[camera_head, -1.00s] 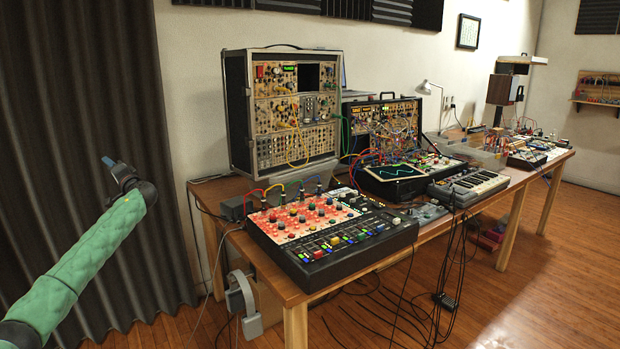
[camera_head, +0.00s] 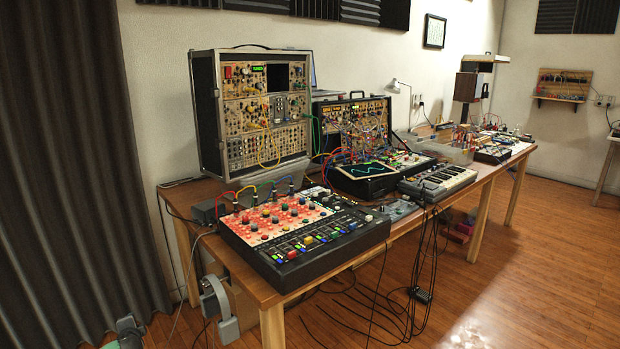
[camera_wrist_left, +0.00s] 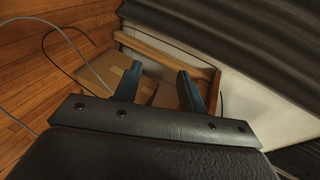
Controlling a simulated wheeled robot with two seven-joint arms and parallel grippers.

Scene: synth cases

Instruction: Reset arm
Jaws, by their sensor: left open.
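My left gripper (camera_wrist_left: 157,82) shows in the left wrist view with its two dark blue fingers apart. Nothing is between the fingertips except background: a brown cardboard box (camera_wrist_left: 95,72) on the floor and a wooden bar (camera_wrist_left: 165,52) beyond. In the head view only a small bit of my left arm (camera_head: 129,330) shows at the bottom left edge, low beside the table's left end; the gripper's fingers cannot be made out there. My right gripper is in neither view.
A long wooden table (camera_head: 262,291) carries a red-panelled mixer (camera_head: 300,240), a synthesizer rack (camera_head: 255,110) and a small keyboard (camera_head: 438,183). Headphones (camera_head: 218,308) hang at its left end. Loose cables hang below. A grey curtain (camera_head: 70,180) stands left. The floor at right is clear.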

